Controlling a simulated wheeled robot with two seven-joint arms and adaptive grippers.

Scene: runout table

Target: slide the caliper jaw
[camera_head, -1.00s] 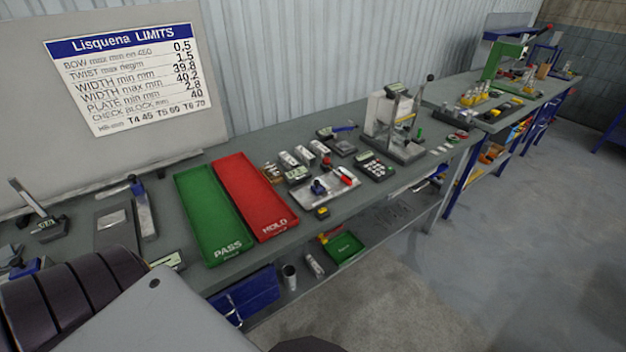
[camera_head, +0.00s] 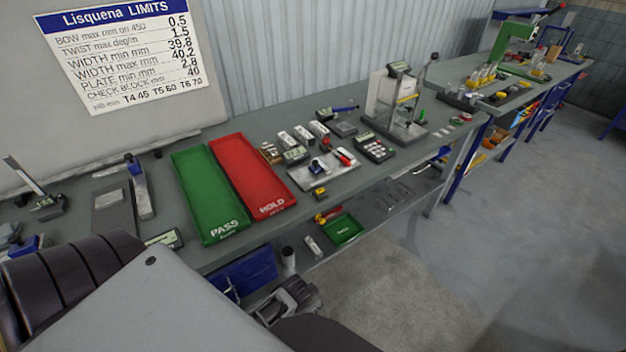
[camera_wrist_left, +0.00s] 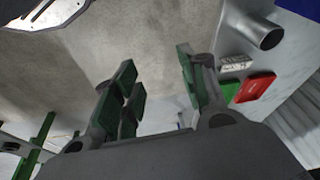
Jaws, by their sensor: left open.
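I cannot single out the caliper with certainty. A small device with a display (camera_head: 164,240) lies at the bench's front edge, left of the green PASS tray, partly hidden by my own arm. My left gripper (camera_head: 290,303) is low in front of the bench edge in the head view, below the trays and apart from the bench-top tools. In the left wrist view its two green-padded fingers (camera_wrist_left: 157,78) stand apart with nothing between them. My right gripper is not in view.
The green PASS tray (camera_head: 207,195) and red HOLD tray (camera_head: 250,176) lie empty on the bench. Several gauges and blocks stand right of them. A gauge stand (camera_head: 395,105) is further right. The lower shelf holds a small green tray (camera_head: 343,229). Floor at right is clear.

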